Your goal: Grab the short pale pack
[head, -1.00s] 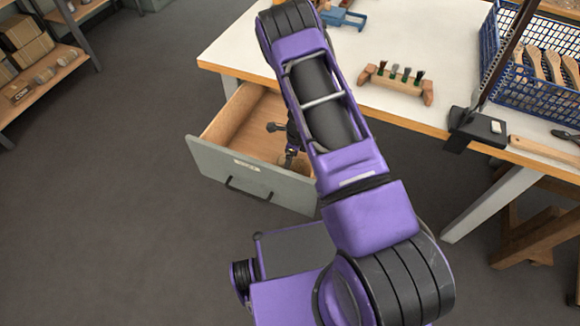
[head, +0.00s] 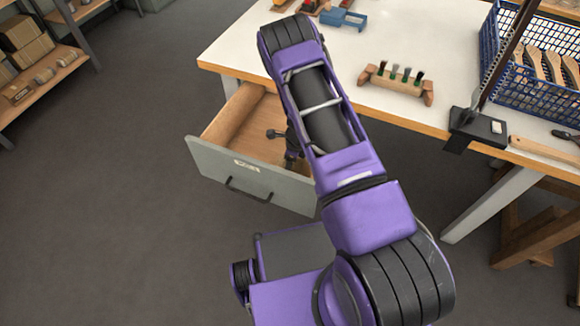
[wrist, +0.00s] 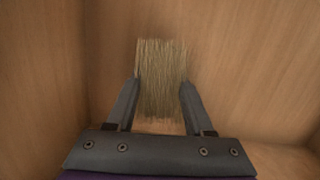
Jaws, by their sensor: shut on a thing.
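A short pale bristle pack (wrist: 162,75) is between the fingers of my gripper (wrist: 160,95) in the wrist view. Both dark fingers press on its sides, and its bristle ends point away from my wrist. Wooden walls and floor of the drawer surround it in that view. In the head view my gripper reaches down into the open drawer (head: 235,125), mostly hidden behind my purple arm. The pack cannot be made out in the head view.
The drawer's grey front (head: 250,178) stands out from under the white workbench (head: 440,60). A wooden holder with several dark tufts (head: 396,82) sits on the bench. A blue crate of brush handles (head: 540,70) and a black clamp-like stand (head: 475,128) are at right.

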